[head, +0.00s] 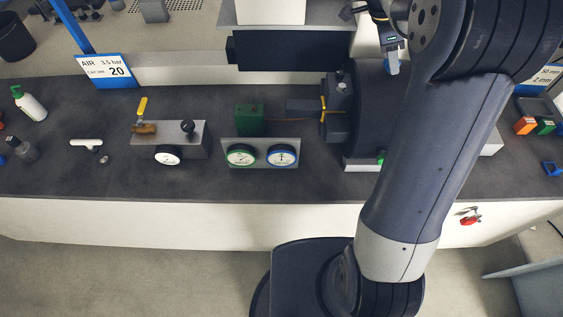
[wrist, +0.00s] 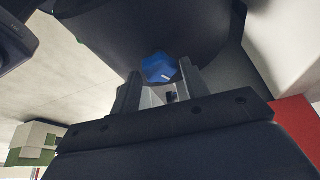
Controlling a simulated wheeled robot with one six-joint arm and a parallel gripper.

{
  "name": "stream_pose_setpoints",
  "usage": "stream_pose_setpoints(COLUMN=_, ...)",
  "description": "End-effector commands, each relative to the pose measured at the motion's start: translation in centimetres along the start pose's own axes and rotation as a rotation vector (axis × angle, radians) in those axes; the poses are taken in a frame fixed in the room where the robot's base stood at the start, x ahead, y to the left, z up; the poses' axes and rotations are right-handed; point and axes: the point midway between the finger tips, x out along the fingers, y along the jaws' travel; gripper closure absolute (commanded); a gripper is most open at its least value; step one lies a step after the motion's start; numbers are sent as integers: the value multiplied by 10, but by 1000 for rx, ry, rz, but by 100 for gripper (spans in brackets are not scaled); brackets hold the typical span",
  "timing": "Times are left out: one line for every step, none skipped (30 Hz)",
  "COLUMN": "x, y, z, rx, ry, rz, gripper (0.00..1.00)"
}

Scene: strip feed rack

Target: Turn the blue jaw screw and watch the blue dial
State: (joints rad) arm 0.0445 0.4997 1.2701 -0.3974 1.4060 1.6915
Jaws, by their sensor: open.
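The blue jaw screw (wrist: 159,68) shows in the wrist view as a blue lobed knob with a pale mark, against a dark rounded body. My gripper (wrist: 156,92) has its fingers apart, one on each side below the knob in the picture; I cannot tell whether they touch it. In the head view my gripper (head: 393,68) is at the dark machine (head: 368,110), and a little blue shows by the fingers. The blue dial (head: 282,156) is a round gauge with a blue rim and white face on a grey panel. Its reading is too small to tell.
A green-rimmed dial (head: 241,156) sits left of the blue one. A green block (head: 249,119) stands behind them. A valve block with a yellow lever (head: 142,107) and a white gauge (head: 168,155) is farther left. My arm hides part of the bench on the right.

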Motion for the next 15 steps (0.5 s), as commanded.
stream_pose_setpoints(x=-3, y=0, z=-1, rx=0, ry=0, rz=-1, gripper=57)
stream_pose_setpoints(x=-4, y=0, z=-2, rx=0, ry=0, rz=-1, gripper=57)
stream_pose_setpoints(x=-7, y=0, z=-3, rx=0, ry=0, rz=-1, gripper=57)
stream_pose_setpoints(x=-9, y=0, z=-4, rx=0, ry=0, rz=-1, gripper=57)
stream_pose_setpoints(x=-11, y=0, z=-5, rx=0, ry=0, rz=-1, gripper=57)
stream_pose_setpoints(x=-14, y=0, z=-6, rx=0, ry=0, rz=-1, gripper=57)
stream_pose_setpoints(x=-17, y=0, z=-7, rx=1, ry=0, rz=-1, gripper=57)
stream_pose_setpoints(x=-19, y=0, z=-8, rx=0, ry=0, rz=-1, gripper=57)
stream_pose_setpoints(x=-22, y=0, z=-9, rx=0, ry=0, rz=-1, gripper=57)
stream_pose_setpoints(x=-24, y=0, z=-10, rx=1, ry=0, rz=-1, gripper=57)
stream_pose_setpoints(x=-27, y=0, z=-11, rx=0, ry=0, rz=-1, gripper=57)
stream_pose_setpoints(x=-30, y=0, z=-12, rx=1, ry=0, rz=-1, gripper=57)
stream_pose_setpoints(x=-32, y=0, z=-13, rx=1, ry=0, rz=-1, gripper=57)
stream_pose_setpoints(x=-34, y=0, z=-14, rx=1, ry=0, rz=-1, gripper=57)
stream_pose_setpoints(x=-37, y=0, z=-16, rx=1, ry=0, rz=-1, gripper=57)
